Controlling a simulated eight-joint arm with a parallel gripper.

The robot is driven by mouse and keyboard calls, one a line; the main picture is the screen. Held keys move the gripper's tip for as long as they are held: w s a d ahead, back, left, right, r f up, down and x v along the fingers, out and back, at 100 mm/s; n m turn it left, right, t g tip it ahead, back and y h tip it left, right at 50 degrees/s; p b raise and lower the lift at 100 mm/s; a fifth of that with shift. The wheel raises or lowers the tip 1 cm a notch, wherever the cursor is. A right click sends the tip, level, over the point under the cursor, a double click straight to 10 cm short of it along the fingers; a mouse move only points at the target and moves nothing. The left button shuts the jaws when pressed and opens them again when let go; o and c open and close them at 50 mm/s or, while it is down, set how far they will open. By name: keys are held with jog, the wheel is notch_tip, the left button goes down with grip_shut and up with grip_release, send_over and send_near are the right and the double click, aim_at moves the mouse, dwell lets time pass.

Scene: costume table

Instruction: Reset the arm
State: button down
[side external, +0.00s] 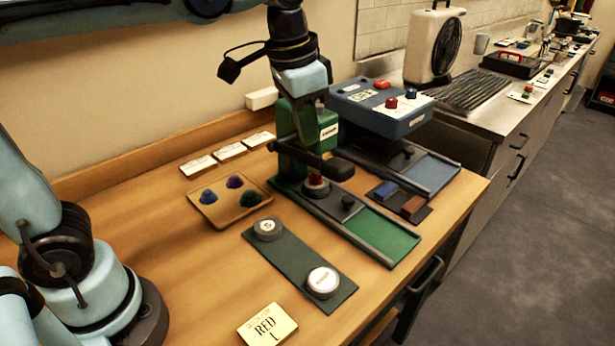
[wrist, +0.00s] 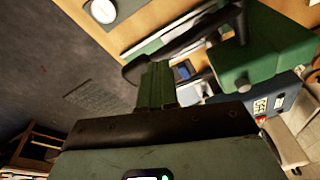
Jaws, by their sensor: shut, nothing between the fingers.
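My gripper (wrist: 157,70) shows in the wrist view with its two fingers together and nothing between them. In the side view my arm reaches down from the top, and its end hangs by the top of the green press (side external: 298,122). I cannot tell there whether it touches the press. The press has a dark lever (side external: 318,162) at its front and a red-topped piece (side external: 316,183) below the lever. The press and lever also show at the right of the wrist view (wrist: 262,45).
A blue machine (side external: 382,108) with red knobs stands behind the press. A tan tray (side external: 228,215) holds blue, purple and green pieces. A dark plate (side external: 295,262) bears two round discs. A yellow card (side external: 267,325) reads RED 1.

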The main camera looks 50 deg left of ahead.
jog(key=s+a+f+n+t, duration=0.4)
jog(key=s+a+f+t, duration=0.1)
jog(key=f, duration=0.4)
jog(key=shift+s+a, duration=0.65)
jog(key=shift+s, duration=0.15)
